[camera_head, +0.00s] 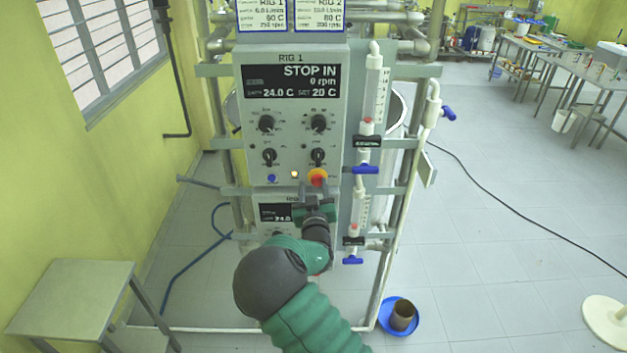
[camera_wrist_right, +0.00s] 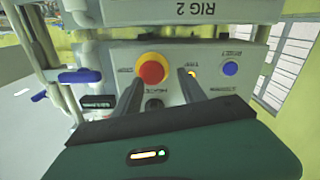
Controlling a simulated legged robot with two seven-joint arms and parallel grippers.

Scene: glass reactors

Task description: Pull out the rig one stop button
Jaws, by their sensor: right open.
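The rig one stop button (camera_head: 317,177) is a red knob on a yellow base at the bottom right of the RIG 1 panel (camera_head: 247,155). The panel's display (camera_head: 292,81) reads STOP IN and 0 rpm. My right gripper (camera_head: 316,196) is just below the button, facing the panel. The right wrist view shows the panel upside down, with the red button (camera_wrist_right: 152,70) between my two open fingers. I cannot tell whether either finger touches it. My left gripper is not in view.
A yellow light (camera_head: 294,174) and a blue button (camera_head: 271,178) sit left of the stop button. Blue-handled valves (camera_head: 364,169) and tubes are close on the right. The RIG 2 panel (camera_wrist_right: 195,12) is below. A small table (camera_head: 70,300) stands at left.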

